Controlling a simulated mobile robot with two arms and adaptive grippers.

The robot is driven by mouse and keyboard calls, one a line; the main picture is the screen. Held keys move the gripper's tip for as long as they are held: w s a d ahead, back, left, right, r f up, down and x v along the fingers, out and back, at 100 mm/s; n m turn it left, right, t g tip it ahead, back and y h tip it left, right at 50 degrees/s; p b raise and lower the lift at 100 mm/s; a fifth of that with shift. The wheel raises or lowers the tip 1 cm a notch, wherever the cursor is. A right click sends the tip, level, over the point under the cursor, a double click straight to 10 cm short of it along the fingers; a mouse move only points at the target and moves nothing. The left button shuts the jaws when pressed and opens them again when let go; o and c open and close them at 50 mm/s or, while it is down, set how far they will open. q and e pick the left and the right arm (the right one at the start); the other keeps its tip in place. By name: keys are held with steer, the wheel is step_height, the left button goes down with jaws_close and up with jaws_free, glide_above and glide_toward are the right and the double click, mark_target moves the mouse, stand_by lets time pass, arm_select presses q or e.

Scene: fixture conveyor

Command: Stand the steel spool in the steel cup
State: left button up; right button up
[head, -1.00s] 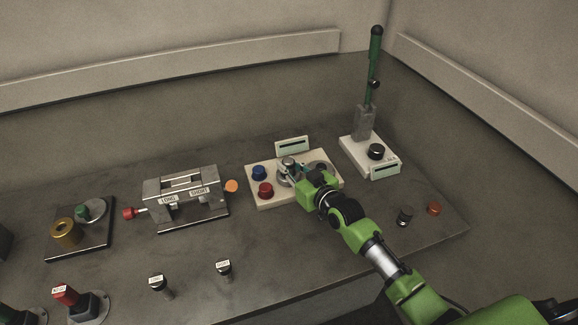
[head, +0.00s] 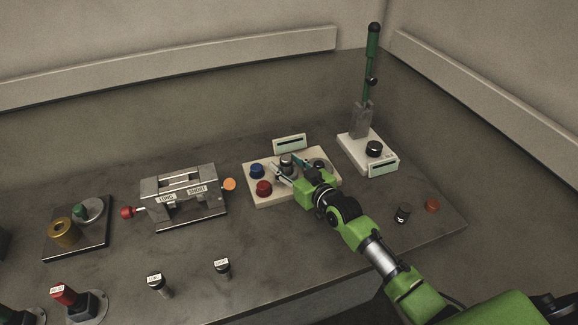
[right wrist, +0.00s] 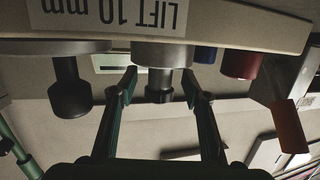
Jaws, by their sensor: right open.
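The steel cup (right wrist: 163,54) stands on a white board; the right wrist view shows it upside down. The steel spool (right wrist: 160,84) looks dark there and projects from the cup's mouth, apparently upright; its lower end is hidden. In the head view the spool's top (head: 287,159) shows between the fingers. My right gripper (head: 291,168) is open, its fingers on either side of the spool with visible gaps. It also shows in the right wrist view (right wrist: 158,86). My left gripper is out of view.
The board (head: 262,197) also carries a blue knob (head: 257,171) and a red knob (head: 264,188). A LONG/SHORT fixture (head: 183,198) stands to the left. A base with a green lever (head: 371,55) stands to the right.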

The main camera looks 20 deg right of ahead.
steer(key=v, duration=1.2)
stand_by(0.8)
